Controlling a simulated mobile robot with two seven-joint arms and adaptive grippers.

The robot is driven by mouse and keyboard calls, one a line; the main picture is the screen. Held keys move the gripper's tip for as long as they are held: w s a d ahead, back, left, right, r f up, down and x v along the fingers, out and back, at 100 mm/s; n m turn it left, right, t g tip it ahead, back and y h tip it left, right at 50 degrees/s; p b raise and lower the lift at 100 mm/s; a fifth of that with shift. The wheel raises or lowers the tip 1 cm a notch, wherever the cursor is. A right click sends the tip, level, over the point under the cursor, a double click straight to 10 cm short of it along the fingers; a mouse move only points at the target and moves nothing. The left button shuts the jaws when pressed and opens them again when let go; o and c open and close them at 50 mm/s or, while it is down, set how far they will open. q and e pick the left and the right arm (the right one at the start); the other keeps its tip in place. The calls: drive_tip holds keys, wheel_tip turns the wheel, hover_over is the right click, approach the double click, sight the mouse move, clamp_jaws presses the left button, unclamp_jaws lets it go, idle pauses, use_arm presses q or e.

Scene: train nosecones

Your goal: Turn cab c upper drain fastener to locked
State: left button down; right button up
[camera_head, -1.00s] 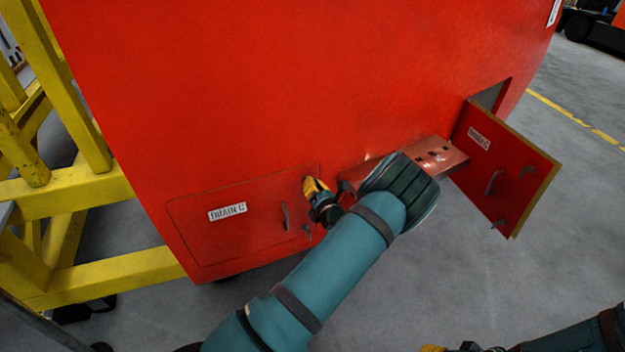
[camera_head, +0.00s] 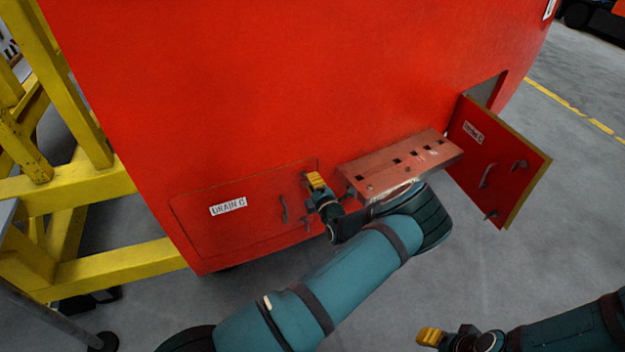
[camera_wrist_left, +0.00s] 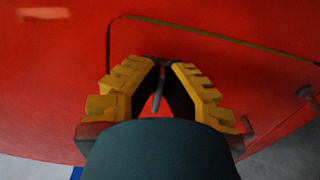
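The red DRAIN C panel (camera_head: 250,222) lies closed, flush in the cab's lower side. My left gripper (camera_head: 308,178), with yellow fingers, is at its upper right corner, at the upper drain fastener. In the left wrist view, a thin dark lever, the upper fastener (camera_wrist_left: 158,92), stands between the close-set fingertips (camera_wrist_left: 162,66); they look shut on it. The head view mostly hides this fastener. The panel's grey handle (camera_head: 284,209) and a lower fastener (camera_head: 307,225) are just below. My right gripper (camera_head: 432,338) is at the bottom edge; its finger gap is not clear.
A red shelf with square holes (camera_head: 400,166) juts out right of the panel, close above my left arm. An open hatch door (camera_head: 492,160) stands farther right. Yellow framework (camera_head: 110,265) stands at the left.

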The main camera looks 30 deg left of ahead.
use_arm(q)
drive_tip(key=shift+m, duration=0.5)
drive_tip(key=c, duration=1.1)
unclamp_jaws()
drive_tip(key=v, duration=1.2)
